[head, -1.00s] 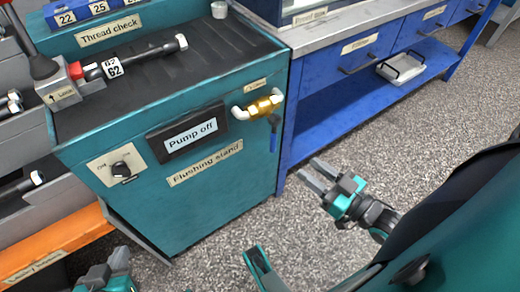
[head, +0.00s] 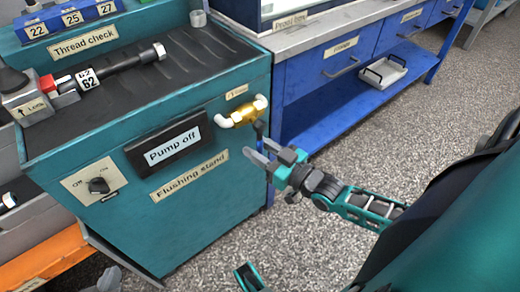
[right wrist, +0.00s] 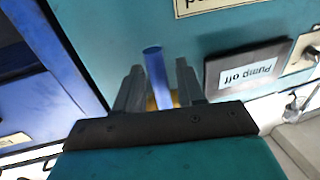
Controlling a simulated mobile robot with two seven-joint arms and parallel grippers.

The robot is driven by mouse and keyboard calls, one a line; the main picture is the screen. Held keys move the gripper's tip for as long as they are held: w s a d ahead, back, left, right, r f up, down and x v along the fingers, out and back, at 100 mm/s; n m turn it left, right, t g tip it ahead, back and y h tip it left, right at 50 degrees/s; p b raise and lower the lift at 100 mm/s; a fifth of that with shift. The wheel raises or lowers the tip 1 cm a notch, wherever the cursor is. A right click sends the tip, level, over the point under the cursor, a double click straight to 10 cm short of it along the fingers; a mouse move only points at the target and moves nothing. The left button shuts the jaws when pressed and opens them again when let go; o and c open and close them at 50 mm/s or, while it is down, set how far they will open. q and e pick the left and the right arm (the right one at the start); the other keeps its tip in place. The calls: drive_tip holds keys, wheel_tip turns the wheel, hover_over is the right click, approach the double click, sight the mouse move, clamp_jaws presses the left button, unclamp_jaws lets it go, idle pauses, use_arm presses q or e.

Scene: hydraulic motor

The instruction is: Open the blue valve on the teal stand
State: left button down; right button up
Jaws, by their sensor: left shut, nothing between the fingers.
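The valve is a brass body (head: 243,115) between white pipe ends on the front of the teal flushing stand (head: 215,205). Its blue handle (head: 260,132) hangs down, across the line of the pipe, and is partly hidden by my right gripper (head: 262,154). In the right wrist view the blue handle (right wrist: 157,72) stands between the two spread fingers of my right gripper (right wrist: 157,85), with a gap visible on each side. A little brass shows behind it. My left gripper (head: 108,281) is shut and empty at the bottom edge, mostly cut off, away from the valve.
A "Pump off" display (head: 168,145) and a black knob (head: 98,185) are on the stand's front. Hose parts lie on its black top (head: 125,80). A blue workbench (head: 335,110) stands close to the right of the valve. The speckled floor in front is clear.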

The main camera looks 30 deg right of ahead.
clamp_jaws()
idle(0.3)
idle(0.3)
